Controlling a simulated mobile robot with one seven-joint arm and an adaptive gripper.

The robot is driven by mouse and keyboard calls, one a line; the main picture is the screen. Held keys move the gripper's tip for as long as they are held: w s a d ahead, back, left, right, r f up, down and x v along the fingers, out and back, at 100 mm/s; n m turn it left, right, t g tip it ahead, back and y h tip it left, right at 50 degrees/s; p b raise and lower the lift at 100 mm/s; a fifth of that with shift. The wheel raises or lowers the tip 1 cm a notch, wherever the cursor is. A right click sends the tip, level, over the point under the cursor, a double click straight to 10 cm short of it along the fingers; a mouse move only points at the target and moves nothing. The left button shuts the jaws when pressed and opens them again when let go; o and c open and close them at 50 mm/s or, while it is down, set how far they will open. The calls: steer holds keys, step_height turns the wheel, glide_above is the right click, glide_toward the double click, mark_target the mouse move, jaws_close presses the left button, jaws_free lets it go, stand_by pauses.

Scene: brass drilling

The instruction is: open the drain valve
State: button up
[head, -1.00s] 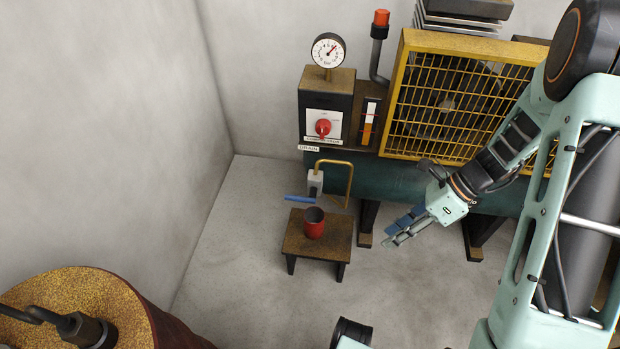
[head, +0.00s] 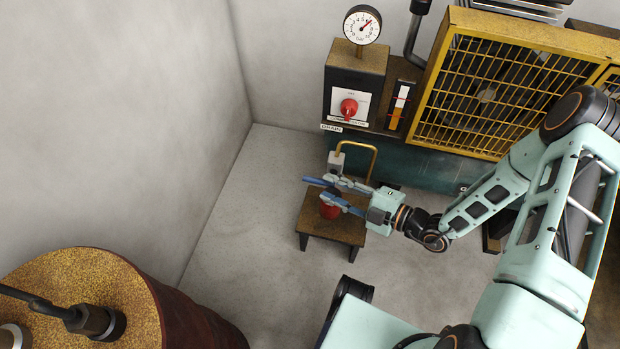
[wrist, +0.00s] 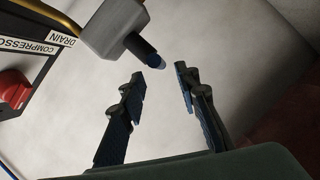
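My gripper (head: 328,191) is open, reaching in from the right near the lever. In the wrist view its two fingers (wrist: 162,82) stand apart, with the lever's end between and just beyond their tips. I cannot tell whether they touch it.
A red cup (head: 328,212), partly hidden by my fingers, stands on a low stool (head: 345,230) below the valve. A control box (head: 352,75) with red knob (head: 348,108) and gauge (head: 362,24) is above. A yellow guard grille (head: 500,90) is to the right.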

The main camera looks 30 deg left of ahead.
mark_target(317, 182)
steer(key=b+x, duration=0.1)
steer(key=x, duration=0.6)
steer(key=shift+a, duration=0.1)
jaws_close()
